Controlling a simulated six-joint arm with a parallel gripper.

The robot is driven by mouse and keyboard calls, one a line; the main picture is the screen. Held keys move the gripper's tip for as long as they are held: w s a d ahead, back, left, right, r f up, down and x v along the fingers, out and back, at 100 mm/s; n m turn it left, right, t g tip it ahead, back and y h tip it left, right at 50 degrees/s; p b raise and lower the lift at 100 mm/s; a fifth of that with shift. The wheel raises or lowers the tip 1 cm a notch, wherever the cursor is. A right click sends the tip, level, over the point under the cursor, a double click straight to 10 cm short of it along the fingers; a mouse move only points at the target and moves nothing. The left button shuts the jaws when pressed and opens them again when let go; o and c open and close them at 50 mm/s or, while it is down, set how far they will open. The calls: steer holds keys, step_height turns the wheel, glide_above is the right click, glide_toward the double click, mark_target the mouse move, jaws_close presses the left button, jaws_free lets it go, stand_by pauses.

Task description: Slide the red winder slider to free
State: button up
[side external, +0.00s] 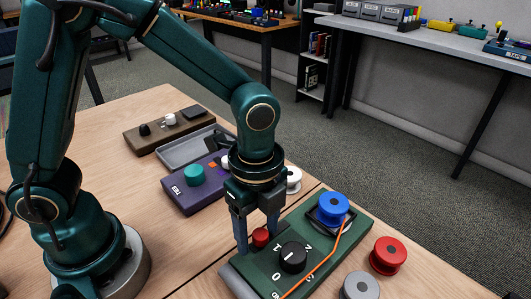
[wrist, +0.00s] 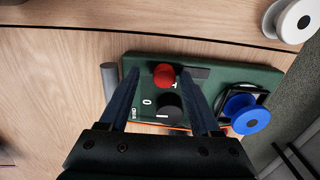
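A green winder panel (side external: 325,255) lies on the wooden table. The red slider knob (side external: 260,237) is near its left side, beside a slot that shows dark in the wrist view. The knob also shows in the wrist view (wrist: 164,75). My gripper (side external: 257,241) points down over the panel with its fingers apart, one on each side of the red knob. In the wrist view the fingers (wrist: 157,74) look spaced from the knob; I cannot tell exact contact. A black dial (side external: 293,257) with numbers around it sits beside the knob.
A blue spool (side external: 333,208) sits at the panel's far end, with an orange cable (side external: 320,263) crossing the panel. Red (side external: 388,255) and grey (side external: 360,287) spools stand to the right. A purple box (side external: 190,190) and a grey tray (side external: 185,150) lie behind.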

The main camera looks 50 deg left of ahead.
mark_target(258, 235)
steer(key=shift+r, duration=2.55)
steer(key=shift+w+a+r, duration=0.2)
steer(key=shift+r, duration=0.05)
steer(key=s+a+r+n+t, duration=0.2)
steer(key=a+n, duration=0.3)
steer(key=n, duration=0.4)
steer(key=s+a+r+n+t, duration=0.3)
steer(key=s+a+n, duration=0.1)
steer(key=n, duration=0.5)
steer(key=shift+s+a+r+t, duration=0.3)
steer(key=shift+a+r, duration=0.05)
steer(key=shift+a, duration=0.05)
